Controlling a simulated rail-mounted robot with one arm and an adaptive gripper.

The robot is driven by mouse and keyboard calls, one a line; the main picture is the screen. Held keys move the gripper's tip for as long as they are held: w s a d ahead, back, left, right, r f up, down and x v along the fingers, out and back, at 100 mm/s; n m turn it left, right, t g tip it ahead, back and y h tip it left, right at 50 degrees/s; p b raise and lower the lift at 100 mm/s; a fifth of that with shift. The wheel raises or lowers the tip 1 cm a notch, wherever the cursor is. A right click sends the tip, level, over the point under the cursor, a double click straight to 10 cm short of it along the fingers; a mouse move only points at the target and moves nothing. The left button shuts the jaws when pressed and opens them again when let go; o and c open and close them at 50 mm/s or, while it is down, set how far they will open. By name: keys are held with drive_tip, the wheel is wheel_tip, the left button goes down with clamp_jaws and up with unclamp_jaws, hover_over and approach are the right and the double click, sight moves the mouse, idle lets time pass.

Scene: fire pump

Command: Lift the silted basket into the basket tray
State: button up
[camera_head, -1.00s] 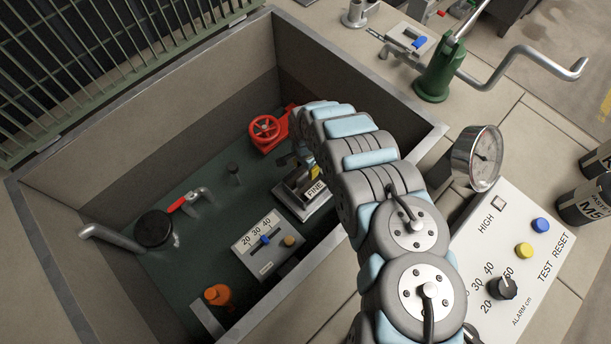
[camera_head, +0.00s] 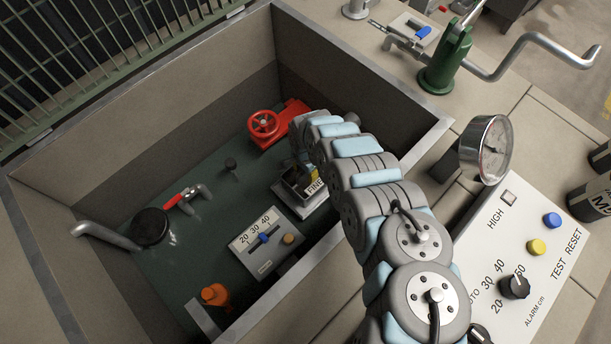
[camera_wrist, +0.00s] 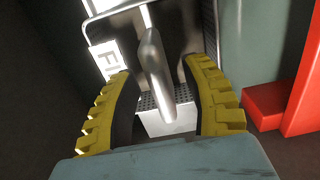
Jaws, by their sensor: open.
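In the wrist view a rounded metal handle (camera_wrist: 156,70) stands between the two yellow ribbed fingers of my gripper (camera_wrist: 160,72). The gripper is open around it, with gaps on both sides. Below the handle is a perforated metal part (camera_wrist: 150,102), apparently the basket; silt cannot be made out. A white label (camera_wrist: 108,58) is beside it, partly cut off. In the head view the metal fitting labelled FINE (camera_head: 314,186) sits low in the pit, and my arm hides much of it and my fingers. I cannot identify the basket tray.
Pit walls (camera_head: 170,110) surround the work area. A red valve (camera_head: 265,124) is close behind the fitting; a slider panel (camera_head: 266,243) and orange knob (camera_head: 214,294) are in front. A gauge (camera_head: 490,150), green crank pump (camera_head: 447,62) and alarm panel (camera_head: 530,250) stand outside the pit.

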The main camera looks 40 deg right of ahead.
clamp_jaws()
